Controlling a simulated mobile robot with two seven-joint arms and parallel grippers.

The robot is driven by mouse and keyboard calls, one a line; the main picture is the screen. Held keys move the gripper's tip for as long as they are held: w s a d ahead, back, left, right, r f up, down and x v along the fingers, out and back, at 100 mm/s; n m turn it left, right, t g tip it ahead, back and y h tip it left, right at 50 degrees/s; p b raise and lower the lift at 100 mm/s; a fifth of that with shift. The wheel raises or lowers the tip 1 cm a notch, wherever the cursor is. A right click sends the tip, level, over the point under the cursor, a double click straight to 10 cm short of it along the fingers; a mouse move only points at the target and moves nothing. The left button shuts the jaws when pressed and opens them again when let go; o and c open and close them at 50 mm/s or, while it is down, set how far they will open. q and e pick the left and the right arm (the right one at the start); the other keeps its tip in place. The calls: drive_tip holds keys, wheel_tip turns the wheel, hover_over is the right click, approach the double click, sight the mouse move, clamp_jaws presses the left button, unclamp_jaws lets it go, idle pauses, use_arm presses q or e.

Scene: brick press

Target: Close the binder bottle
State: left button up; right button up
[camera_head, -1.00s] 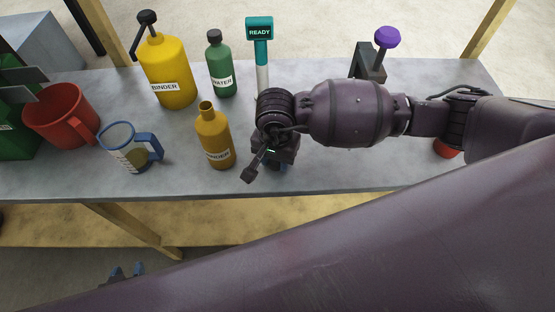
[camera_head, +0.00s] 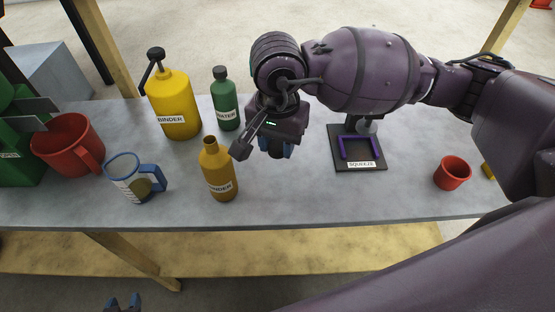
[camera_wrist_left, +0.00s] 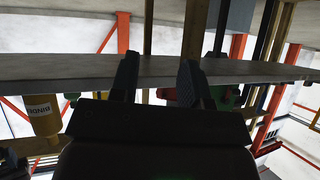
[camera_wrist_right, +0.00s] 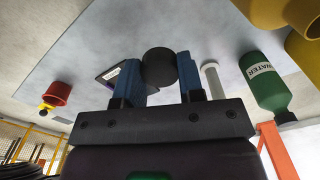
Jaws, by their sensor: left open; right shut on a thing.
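The small amber binder bottle (camera_head: 218,172) stands upright and uncapped on the table, its neck open. My right gripper (camera_head: 277,150) is to the right of the bottle, apart from it and above the table. In the right wrist view, my right gripper (camera_wrist_right: 160,75) is shut on a round black cap (camera_wrist_right: 160,66), held between its blue fingers. My left gripper (camera_head: 123,303) is low, in front of the table's front edge. In the left wrist view, my left gripper (camera_wrist_left: 160,85) is open and empty, with its fingers apart.
A yellow binder dispenser (camera_head: 173,105) and green water bottle (camera_head: 226,100) stand behind the bottle. A blue-handled measuring jug (camera_head: 130,180) and red mug (camera_head: 68,145) are at left. A squeeze station (camera_head: 360,150) and small red cup (camera_head: 452,173) are at right.

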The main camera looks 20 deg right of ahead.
drive_tip(key=shift+r, duration=1.3)
